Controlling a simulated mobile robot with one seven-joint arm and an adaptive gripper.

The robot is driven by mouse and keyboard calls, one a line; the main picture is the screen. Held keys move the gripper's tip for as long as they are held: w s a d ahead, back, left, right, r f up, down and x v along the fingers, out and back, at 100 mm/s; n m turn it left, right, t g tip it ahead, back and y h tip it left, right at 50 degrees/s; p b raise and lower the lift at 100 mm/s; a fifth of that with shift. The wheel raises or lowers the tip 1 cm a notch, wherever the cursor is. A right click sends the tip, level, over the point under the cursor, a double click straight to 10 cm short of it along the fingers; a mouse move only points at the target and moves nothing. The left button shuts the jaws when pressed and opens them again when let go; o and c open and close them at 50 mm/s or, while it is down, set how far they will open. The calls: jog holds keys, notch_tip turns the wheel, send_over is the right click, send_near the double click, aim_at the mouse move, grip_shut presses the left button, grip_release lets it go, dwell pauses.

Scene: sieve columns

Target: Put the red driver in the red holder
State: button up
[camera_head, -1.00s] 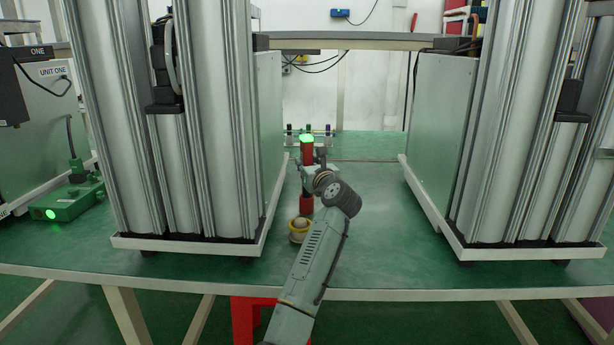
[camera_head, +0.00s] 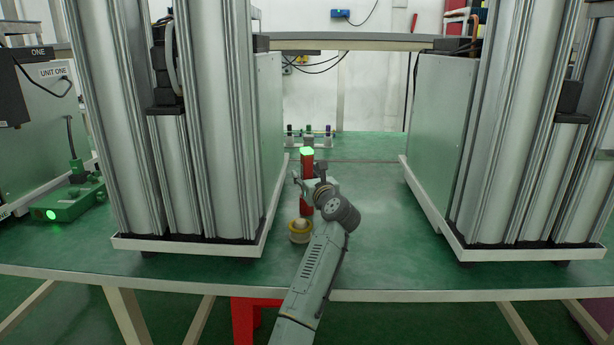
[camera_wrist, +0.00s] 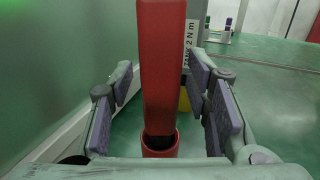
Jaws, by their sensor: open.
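The red driver (camera_head: 307,170) stands upright with its green top glowing. It also fills the middle of the wrist view (camera_wrist: 162,65). Its lower end goes into the mouth of the round red holder (camera_wrist: 160,147), and the dark inside of the holder shows around it. In the head view a red part (camera_head: 306,210), likely the holder, shows below my wrist. My gripper (camera_wrist: 162,105) is open. Its fingers stand on either side of the driver, with a gap on both sides. In the head view my gripper (camera_head: 311,187) partly hides the driver.
Tall silver column units stand on the left (camera_head: 215,130) and right (camera_head: 500,130). A yellow-rimmed round object (camera_head: 300,231) sits near the holder. A small rack with coloured pieces (camera_head: 308,137) is at the back.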

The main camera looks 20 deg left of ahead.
jog(key=shift+r, duration=0.2)
jog(key=b+v, duration=0.1)
jog(key=v, duration=1.1)
jog(key=shift+s, duration=0.1)
